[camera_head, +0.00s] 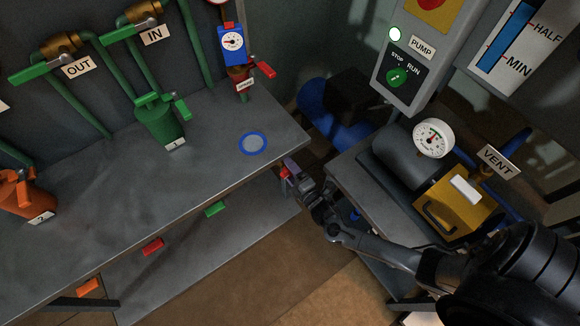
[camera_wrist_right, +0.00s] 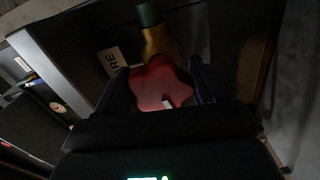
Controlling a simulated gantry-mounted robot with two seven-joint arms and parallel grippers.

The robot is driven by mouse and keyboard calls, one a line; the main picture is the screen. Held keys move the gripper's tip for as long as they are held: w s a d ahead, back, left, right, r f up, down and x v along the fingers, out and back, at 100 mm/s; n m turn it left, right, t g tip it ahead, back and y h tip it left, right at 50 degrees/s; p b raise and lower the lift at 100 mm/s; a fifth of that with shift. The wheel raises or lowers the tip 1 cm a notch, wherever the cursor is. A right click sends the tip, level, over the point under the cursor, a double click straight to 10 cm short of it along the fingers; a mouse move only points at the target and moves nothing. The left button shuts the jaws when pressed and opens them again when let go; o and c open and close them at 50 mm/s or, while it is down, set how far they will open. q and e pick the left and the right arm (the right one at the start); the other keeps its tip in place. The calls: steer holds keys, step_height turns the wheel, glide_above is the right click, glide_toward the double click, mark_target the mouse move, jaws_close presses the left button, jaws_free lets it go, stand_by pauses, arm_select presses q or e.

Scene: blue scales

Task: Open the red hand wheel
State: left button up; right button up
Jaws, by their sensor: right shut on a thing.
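The red hand wheel (camera_wrist_right: 160,84) is in the middle of the right wrist view, lobed and mounted on a brass-coloured valve body (camera_wrist_right: 160,42). My right gripper (camera_wrist_right: 160,90) has one finger on each side of the wheel and is shut on it. In the head view my right gripper (camera_head: 292,178) is at the right edge of the workbench, just below its top. Only a small red part of the wheel (camera_head: 284,173) shows there beside the fingers. My left gripper is not in view.
The grey workbench (camera_head: 225,185) carries a green canister (camera_head: 159,123) and a blue ring (camera_head: 253,143). A side table (camera_head: 350,180) with a gauge (camera_head: 433,139) and yellow box (camera_head: 455,205) stands close to my right arm. A partly hidden label (camera_wrist_right: 114,61) is by the wheel.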

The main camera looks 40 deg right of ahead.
steer(key=n, duration=0.1)
steer(key=n+p, duration=0.2)
steer(key=shift+r+n, duration=0.25)
steer(key=shift+n, duration=0.15)
steer(key=n+p, duration=0.2)
steer(key=n, duration=0.1)
steer(key=shift+n, duration=0.3)
steer(key=n+p, duration=0.2)
steer(key=n, duration=0.3)
steer(key=shift+a, duration=0.15)
steer(key=shift+n+p, duration=0.35)
steer(key=shift+n, duration=1.05)
steer(key=shift+f, duration=0.1)
steer(key=o, duration=1)
steer(key=shift+c, duration=0.2)
